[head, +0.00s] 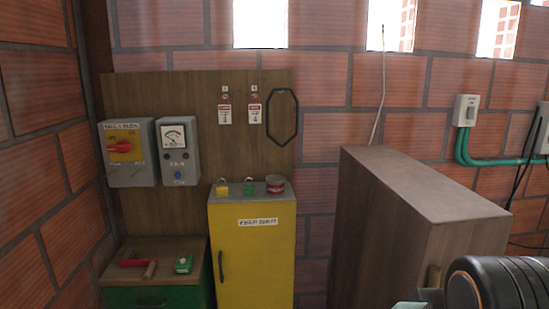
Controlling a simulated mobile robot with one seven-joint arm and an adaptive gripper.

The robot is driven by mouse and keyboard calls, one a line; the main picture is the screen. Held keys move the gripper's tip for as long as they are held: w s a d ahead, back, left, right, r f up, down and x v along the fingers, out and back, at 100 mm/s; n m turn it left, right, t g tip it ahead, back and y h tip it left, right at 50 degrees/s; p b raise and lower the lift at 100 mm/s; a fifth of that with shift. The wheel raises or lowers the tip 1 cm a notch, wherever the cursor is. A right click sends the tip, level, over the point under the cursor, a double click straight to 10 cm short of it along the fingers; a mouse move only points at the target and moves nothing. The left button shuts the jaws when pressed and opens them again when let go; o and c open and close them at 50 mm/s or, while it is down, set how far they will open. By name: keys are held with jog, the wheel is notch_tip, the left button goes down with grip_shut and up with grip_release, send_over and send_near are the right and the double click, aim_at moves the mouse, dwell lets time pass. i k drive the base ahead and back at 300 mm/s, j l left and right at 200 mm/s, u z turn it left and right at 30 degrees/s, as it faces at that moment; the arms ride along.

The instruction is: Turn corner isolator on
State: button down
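The likely corner isolator is a grey box (113,177) on the wooden board at the left, close to the brick corner. It has a red rotary handle (123,146) on a yellow plate, and the handle lies roughly level. The label above it and the position marks are too small to read surely. A second grey box (179,133) with a dial gauge and a blue button is just to its right. My gripper is not in view; only a dark ribbed part of my arm shows at the bottom right, far from the isolator.
A yellow cabinet (253,265) stands below the board, with two padlocks (236,187) and a red tin (275,184) on top. A low green cabinet (158,298) holds a red-headed hammer (140,264) and a green device (184,264). A tall brown cabinet (395,230) stands at the right.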

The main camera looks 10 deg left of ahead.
aim_at(122, 146)
jog(key=u, duration=1.5)
jog(key=i+z, duration=0.25)
jog(key=i, duration=0.15)
